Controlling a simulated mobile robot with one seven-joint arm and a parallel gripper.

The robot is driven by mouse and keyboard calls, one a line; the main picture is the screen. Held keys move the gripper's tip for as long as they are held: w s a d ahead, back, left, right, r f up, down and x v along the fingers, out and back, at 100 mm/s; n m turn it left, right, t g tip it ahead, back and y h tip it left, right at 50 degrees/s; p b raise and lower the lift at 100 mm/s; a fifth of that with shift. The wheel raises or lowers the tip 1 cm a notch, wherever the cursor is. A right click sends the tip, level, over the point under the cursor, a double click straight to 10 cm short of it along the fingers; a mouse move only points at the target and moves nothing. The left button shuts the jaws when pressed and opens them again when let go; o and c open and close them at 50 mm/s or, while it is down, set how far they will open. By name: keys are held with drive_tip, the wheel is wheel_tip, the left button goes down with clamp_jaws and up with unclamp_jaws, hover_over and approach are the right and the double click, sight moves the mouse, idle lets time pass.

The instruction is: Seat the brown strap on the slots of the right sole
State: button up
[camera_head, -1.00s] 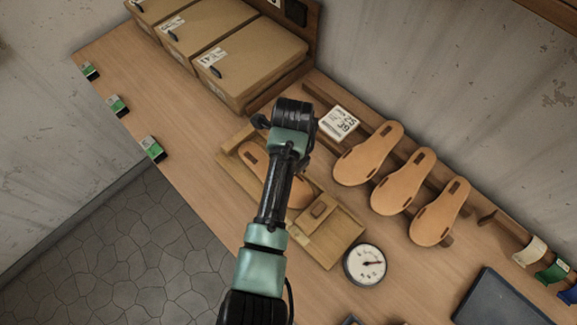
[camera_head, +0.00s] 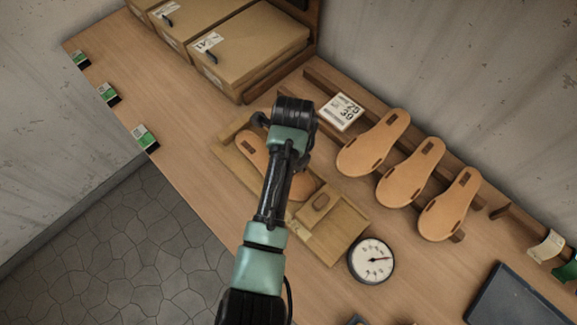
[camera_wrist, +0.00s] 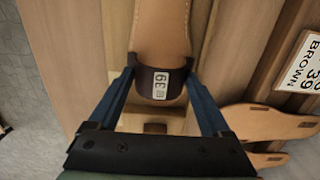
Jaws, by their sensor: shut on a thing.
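My gripper (camera_wrist: 162,64) is shut on the brown strap (camera_wrist: 178,86), with a blue finger at each end of it. The strap is a dark brown band with a white label reading 39. It lies across the tan sole (camera_wrist: 162,30) in the wrist view. I cannot tell whether its ends sit in the slots, as the fingers cover them. In the head view the sole (camera_head: 254,153) lies in a wooden jig (camera_head: 229,158), with one dark slot showing at its upper left. My arm hides the sole's middle, the strap and the fingertips there.
Several tan soles (camera_head: 374,143) lean on a rack at the right, beside a card (camera_head: 341,112) marked 39. A round dial gauge (camera_head: 371,260) stands near the jig's lower right. Lidded boxes (camera_head: 250,50) stand at the back left.

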drive_tip(key=shift+f, duration=0.4)
drive_tip(key=o, duration=0.9)
drive_tip(key=r, duration=0.8)
drive_tip(key=r+p, duration=0.1)
drive_tip(key=r, duration=0.4)
drive_tip(key=shift+s+d, duration=0.2)
drive_tip(key=shift+s, duration=0.05)
